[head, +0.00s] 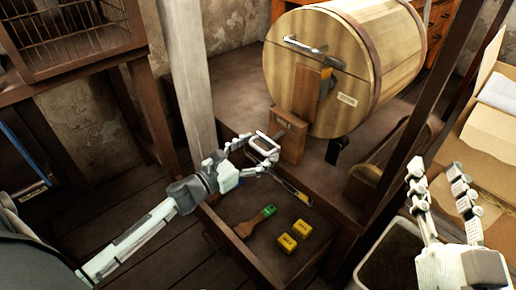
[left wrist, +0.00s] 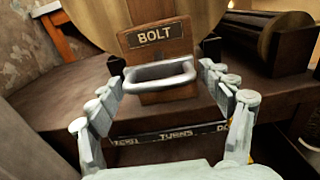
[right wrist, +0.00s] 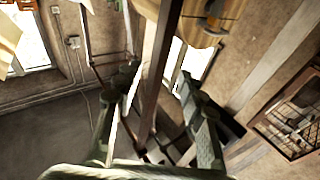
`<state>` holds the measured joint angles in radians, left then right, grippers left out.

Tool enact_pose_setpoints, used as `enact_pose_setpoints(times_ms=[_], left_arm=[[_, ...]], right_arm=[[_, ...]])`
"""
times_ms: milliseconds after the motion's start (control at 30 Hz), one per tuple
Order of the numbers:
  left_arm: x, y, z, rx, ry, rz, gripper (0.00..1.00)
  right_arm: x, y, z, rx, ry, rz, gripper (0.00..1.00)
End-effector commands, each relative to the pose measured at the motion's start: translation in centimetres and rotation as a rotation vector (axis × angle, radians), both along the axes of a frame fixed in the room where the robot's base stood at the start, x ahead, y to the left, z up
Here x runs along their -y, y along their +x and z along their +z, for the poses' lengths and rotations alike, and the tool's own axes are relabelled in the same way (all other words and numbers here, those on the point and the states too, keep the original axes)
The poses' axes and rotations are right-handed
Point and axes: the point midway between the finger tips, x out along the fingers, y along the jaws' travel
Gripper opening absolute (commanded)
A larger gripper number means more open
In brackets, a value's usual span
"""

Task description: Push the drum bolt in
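The wooden drum (head: 315,75) lies on a stand, its round end facing me. Below it is the drum bolt, a wooden block (head: 291,138) with a pale metal loop handle (head: 264,143). In the left wrist view the bolt (left wrist: 158,42) is labelled BOLT, and its handle (left wrist: 160,77) sticks out towards me. My left gripper (head: 257,155) is open, with its fingers on either side of the handle; I cannot tell whether they touch it. My right gripper (head: 436,170) is open and empty, raised at the right, away from the drum.
Wooden posts (head: 186,70) stand left and right of the drum. A cardboard box (head: 490,135) is at the right. A wire cage (head: 65,35) stands at upper left.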

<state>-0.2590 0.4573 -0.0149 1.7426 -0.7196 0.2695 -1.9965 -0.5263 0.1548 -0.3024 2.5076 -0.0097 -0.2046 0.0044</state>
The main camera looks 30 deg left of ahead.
Motion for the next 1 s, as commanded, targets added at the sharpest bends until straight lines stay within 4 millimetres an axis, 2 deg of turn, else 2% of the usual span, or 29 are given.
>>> enact_pose_setpoints(times_ms=[67, 467, 600, 800, 1000], left_arm=[[0.0, 0.0, 0.0, 0.0, 0.0, 0.0, 0.69], [0.1, 0.0, 0.0, 0.001, -0.001, -0.002, 0.2], [0.4, 0.8, 0.0, 0.004, -0.001, -0.003, 0.19], [1.4, 3.6, 0.0, 0.003, -0.002, -0.004, 0.19], [1.6, 4.0, 0.1, 0.002, -0.002, -0.003, 0.19]], right_arm=[[0.0, 0.0, 0.0, 0.0, 0.0, 0.0, 0.4], [0.0, 0.0, 0.0, -0.001, -0.001, 0.0, 0.4], [0.0, -0.1, 0.1, 0.013, 0.005, 0.001, 0.4], [-0.7, -1.0, 2.7, 0.127, 0.068, 0.02, 0.4], [-0.8, -1.2, 3.2, 0.146, 0.078, 0.022, 0.4]])
